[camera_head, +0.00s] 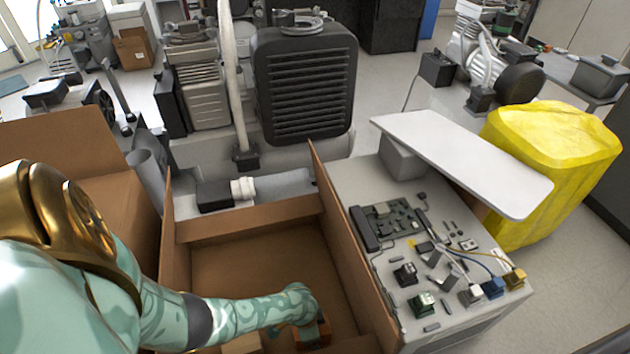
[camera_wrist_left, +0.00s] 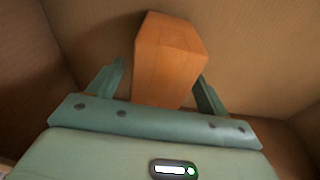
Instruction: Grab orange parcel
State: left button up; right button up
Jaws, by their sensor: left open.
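The orange parcel (camera_wrist_left: 168,60) is a small box inside the open cardboard box (camera_head: 255,258). In the left wrist view it stands between the two fingers of my left gripper (camera_wrist_left: 160,88), with a gap at the left finger and little or no visible gap at the right one. My left gripper is open around it. In the head view my left arm reaches down into the cardboard box, and its gripper (camera_head: 303,325) and the parcel (camera_head: 318,332) are partly cut off at the bottom edge. My right gripper is not in view.
Cardboard walls surround the left gripper, with a raised flap (camera_head: 328,205) at right. A grey unit with electronic parts (camera_head: 440,262) stands right of the box. Beyond are a white board (camera_head: 465,160), a yellow bag (camera_head: 552,165) and a black compressor (camera_head: 305,85).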

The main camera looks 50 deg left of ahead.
pick_arm(q)
jog(key=shift+r, duration=0.1)
jog(key=shift+f, duration=0.25)
dwell(0.4)
jog(key=c, duration=1.2)
